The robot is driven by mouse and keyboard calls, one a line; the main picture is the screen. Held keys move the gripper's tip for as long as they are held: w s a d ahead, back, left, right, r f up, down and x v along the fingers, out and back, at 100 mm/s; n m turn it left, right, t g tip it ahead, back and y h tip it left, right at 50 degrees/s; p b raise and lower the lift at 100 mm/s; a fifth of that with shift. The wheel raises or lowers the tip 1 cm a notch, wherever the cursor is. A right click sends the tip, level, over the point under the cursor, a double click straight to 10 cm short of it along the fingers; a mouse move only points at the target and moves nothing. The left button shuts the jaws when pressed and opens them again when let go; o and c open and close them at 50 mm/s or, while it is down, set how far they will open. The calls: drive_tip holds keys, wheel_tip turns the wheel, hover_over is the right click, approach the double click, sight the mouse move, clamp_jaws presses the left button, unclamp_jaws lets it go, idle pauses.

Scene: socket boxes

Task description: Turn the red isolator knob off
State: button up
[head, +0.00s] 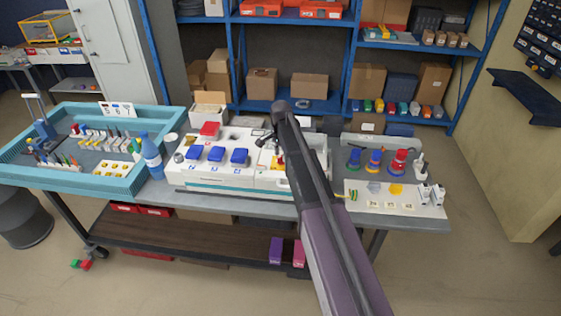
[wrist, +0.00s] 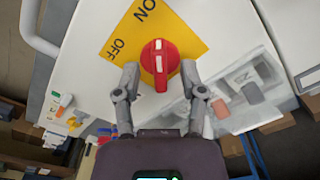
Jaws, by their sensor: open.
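The red isolator knob (wrist: 160,58) sits on a yellow plate (wrist: 192,38) marked ON and OFF, fixed to a white box face. Its grip bar and white line run up and down in the wrist view, with the upper end toward ON. OFF is to the left. My gripper (wrist: 159,74) is open, one finger on each side of the knob's lower part. I cannot tell whether either finger touches it. In the head view, my gripper (head: 265,137) is over the white socket box (head: 240,180), and my arm hides most of the knob.
Several blue socket covers (head: 216,154) are left of the knob. A blue bottle (head: 152,155) and teal tray (head: 110,196) stand further left. Shelves with boxes stand behind the bench.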

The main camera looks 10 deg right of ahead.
drive_tip(key=shift+f+b, duration=0.35)
drive_tip(key=shift+f, duration=0.25)
clamp_jaws()
